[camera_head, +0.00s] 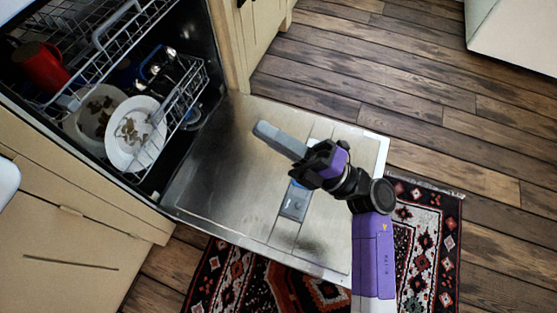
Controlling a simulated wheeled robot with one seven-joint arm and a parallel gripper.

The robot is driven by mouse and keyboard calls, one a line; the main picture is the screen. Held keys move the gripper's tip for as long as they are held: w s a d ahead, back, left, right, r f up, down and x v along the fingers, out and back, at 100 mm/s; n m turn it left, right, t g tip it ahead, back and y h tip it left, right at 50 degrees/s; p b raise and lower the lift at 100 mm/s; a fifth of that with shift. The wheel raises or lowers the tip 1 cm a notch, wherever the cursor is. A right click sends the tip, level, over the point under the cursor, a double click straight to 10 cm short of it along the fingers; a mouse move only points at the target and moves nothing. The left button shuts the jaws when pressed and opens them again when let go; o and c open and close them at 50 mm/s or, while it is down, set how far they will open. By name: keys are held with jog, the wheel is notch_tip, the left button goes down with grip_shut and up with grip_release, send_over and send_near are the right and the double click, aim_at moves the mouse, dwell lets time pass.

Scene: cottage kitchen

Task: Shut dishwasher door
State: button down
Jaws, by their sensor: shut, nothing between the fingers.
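The dishwasher door (215,197) is folded down, wide open, with its metal inner face up. My gripper (262,130) is over the door's inner face, towards its right-hand edge in the picture. Its fingers are together and hold nothing. I cannot tell whether they touch the door. My arm covers part of the door's outer edge. The dishwasher's lower rack (194,82) holds plates and cutlery, and the upper rack (118,22) holds a red mug (40,66).
Wooden cabinets (70,215) stand on both sides of the dishwasher. A patterned rug (424,235) lies on the floor, partly under the door. The plank floor (400,75) at the upper right is clear. A white object (515,35) stands at the top right.

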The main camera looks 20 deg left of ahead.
notch_tip(320, 180, down, 9)
jog(key=c, duration=1.5)
grip_release()
jog(key=shift+f, duration=0.4)
jog(key=shift+w+d, duration=0.1)
